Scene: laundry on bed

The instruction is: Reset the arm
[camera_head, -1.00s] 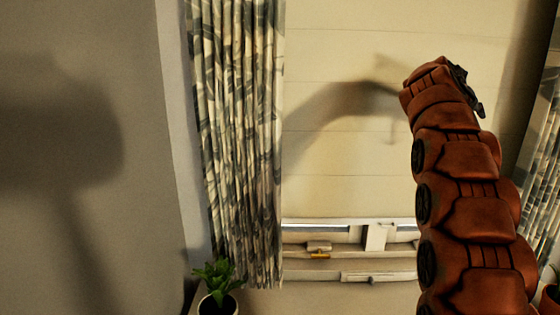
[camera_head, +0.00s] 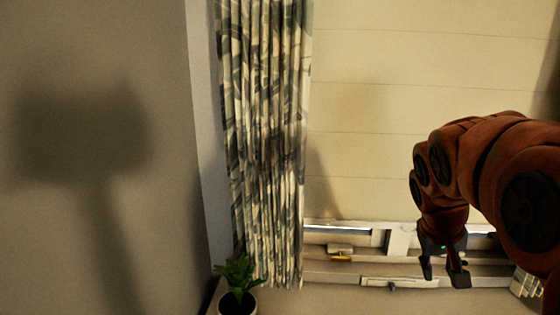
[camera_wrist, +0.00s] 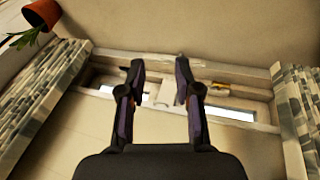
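My orange-brown arm comes in from the right in the head view and bends over, so my gripper (camera_head: 444,272) hangs pointing down in front of the window sill. In the wrist view my gripper (camera_wrist: 159,75) shows two dark fingers standing apart with nothing between them. Behind the fingers are the window frame and its light sill. My gripper holds nothing.
A patterned curtain (camera_head: 265,140) hangs left of the pale window blind (camera_head: 370,130). A potted plant (camera_head: 238,285) stands below the curtain. A window frame (camera_head: 350,268) runs behind my gripper. A bare wall (camera_head: 100,60) fills the left.

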